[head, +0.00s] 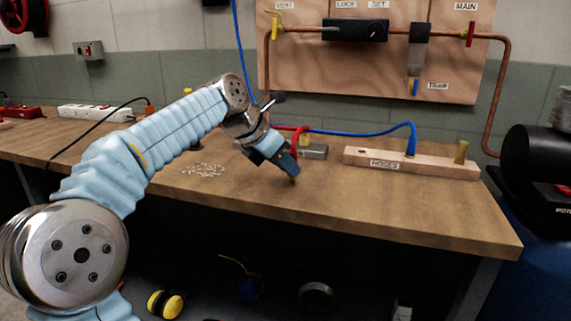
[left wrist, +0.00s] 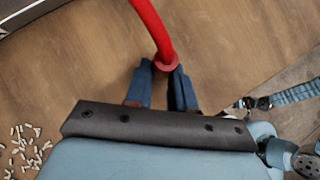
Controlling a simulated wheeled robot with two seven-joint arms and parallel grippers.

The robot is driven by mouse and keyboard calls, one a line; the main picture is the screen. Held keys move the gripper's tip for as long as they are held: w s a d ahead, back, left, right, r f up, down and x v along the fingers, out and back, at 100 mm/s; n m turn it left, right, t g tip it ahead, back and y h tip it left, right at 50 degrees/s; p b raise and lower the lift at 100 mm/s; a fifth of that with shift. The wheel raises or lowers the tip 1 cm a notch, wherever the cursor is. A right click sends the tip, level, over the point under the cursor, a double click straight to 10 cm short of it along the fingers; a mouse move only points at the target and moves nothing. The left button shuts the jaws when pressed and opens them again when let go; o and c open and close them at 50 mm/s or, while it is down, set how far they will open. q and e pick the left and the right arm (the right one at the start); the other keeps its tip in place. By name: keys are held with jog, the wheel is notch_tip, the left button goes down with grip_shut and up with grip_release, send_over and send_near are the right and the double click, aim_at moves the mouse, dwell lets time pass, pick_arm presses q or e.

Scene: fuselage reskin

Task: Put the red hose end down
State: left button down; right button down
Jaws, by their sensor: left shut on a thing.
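My left gripper (head: 290,168) is low over the workbench (head: 390,205), towards its front edge. In the left wrist view its two blue fingers (left wrist: 162,88) are shut on the red hose end (left wrist: 166,62). The red hose curves up and away from the fingers. In the head view the red hose (head: 296,140) rises just behind the gripper, and a brass tip shows below the fingers. I cannot tell whether that tip touches the wood. My right gripper is not in view.
A wooden block labelled HOSES (head: 425,168) holds a blue hose end (head: 411,142) and a brass fitting (head: 461,152). A metal block (head: 313,151) sits behind the gripper. Small white pieces (head: 203,170) lie to its left. The bench front at right is clear.

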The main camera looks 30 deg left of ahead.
pick_arm(q)
jog(key=c, duration=1)
grip_release()
jog(key=shift+f, duration=0.1)
jog(key=shift+o, duration=0.2)
jog(key=shift+s+a+r, duration=0.1)
jog(key=shift+r, duration=0.3)
jog(key=p+v, duration=0.2)
jog(key=v, duration=0.9)
jog(key=shift+s+r, duration=0.15)
jog(key=shift+s, duration=0.05)
jog(key=shift+a, duration=0.1)
